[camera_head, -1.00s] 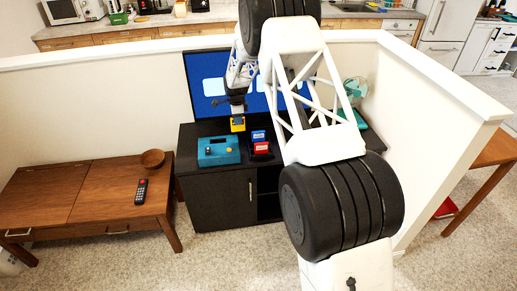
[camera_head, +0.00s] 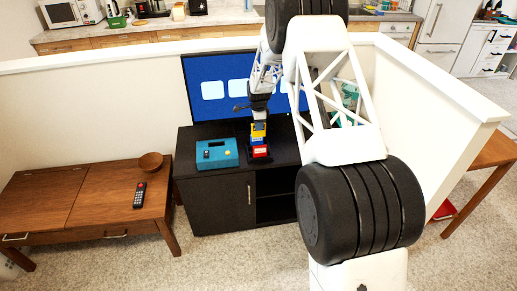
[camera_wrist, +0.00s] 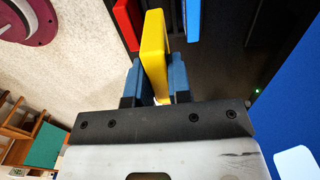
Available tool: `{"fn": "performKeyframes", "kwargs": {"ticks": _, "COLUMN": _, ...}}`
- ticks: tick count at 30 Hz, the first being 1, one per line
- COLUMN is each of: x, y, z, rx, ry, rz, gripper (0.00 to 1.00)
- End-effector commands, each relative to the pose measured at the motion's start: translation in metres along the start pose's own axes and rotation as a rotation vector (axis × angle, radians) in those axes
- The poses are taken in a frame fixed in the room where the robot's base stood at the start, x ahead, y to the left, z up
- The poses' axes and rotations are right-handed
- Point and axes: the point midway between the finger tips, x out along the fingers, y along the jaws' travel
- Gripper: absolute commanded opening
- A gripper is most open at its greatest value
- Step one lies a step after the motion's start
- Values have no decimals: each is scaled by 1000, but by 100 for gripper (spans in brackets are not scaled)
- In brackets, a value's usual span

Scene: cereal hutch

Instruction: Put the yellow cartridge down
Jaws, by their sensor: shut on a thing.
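My gripper (camera_wrist: 154,82) is shut on the yellow cartridge (camera_wrist: 153,45), which stands out between the two blue finger pads. In the head view the yellow cartridge (camera_head: 258,129) is directly above or behind the blue cartridge (camera_head: 258,141) and the red cartridge (camera_head: 260,151), which sit in a small dark holder on the black cabinet. In the wrist view the red cartridge (camera_wrist: 126,24) is to the left of the yellow one and the blue cartridge (camera_wrist: 193,18) to the right. I cannot tell whether the yellow cartridge touches the holder.
A teal console (camera_head: 217,154) sits left of the holder on the black cabinet (camera_head: 216,205). A screen (camera_head: 215,100) stands behind them.

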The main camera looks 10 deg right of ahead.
Motion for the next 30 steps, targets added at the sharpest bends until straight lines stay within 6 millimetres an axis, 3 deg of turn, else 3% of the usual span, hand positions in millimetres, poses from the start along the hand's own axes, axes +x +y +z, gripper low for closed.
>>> {"fn": "performKeyframes", "kwargs": {"ticks": 12, "x": 51, "y": 0, "z": 0, "rx": 0, "ry": 0, "rz": 2, "gripper": 0}}
{"fn": "performKeyframes", "kwargs": {"ticks": 30, "x": 68, "y": 1, "z": 0, "rx": 0, "ry": 0, "rz": 2, "gripper": 0}}
